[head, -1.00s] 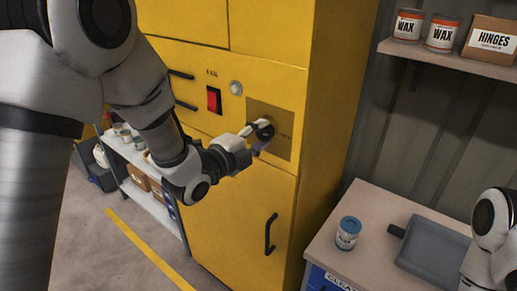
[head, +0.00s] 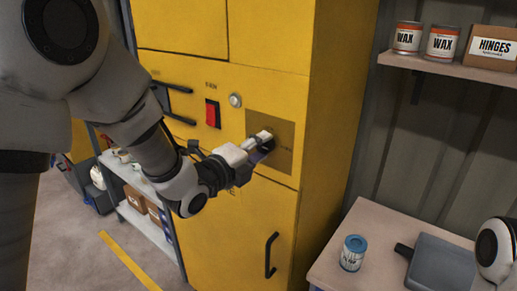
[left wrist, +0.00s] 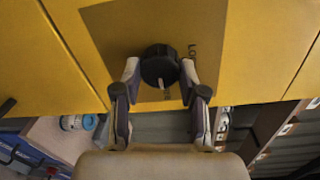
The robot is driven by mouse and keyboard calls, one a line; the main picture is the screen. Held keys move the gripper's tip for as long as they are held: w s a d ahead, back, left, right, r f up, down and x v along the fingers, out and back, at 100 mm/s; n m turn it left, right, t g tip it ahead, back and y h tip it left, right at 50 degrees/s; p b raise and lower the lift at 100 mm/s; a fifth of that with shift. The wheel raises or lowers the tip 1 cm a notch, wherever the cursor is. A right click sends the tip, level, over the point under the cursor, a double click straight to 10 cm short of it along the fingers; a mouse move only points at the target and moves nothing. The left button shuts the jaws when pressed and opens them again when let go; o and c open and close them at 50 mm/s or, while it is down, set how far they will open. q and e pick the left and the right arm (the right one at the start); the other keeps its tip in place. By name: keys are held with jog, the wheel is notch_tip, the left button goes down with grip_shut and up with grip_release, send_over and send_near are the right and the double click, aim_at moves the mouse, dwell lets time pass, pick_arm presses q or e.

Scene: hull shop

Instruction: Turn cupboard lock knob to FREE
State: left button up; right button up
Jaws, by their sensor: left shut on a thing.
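The yellow cupboard (head: 240,215) stands in the middle of the head view. A brownish plate (head: 284,132) on its front carries the black round lock knob (left wrist: 160,66), which has a pale pointer mark. The knob is mostly hidden by my gripper in the head view. My left gripper (head: 264,143) is at the plate, shut on the knob. In the left wrist view its two fingers (left wrist: 160,72) sit on either side of the knob. My right gripper is not in view; only part of my right arm shows.
A red switch (head: 212,114) and a round grey button (head: 235,100) sit left of the plate. A black door handle (head: 271,255) is below. A shelf (head: 450,66) holds wax tins.

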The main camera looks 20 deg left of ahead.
pick_arm(q)
jog(key=o, duration=1.1)
jog(key=shift+d, duration=0.1)
jog(key=shift+o, duration=0.2)
jog(key=v, duration=0.7)
jog(key=shift+s, duration=0.2)
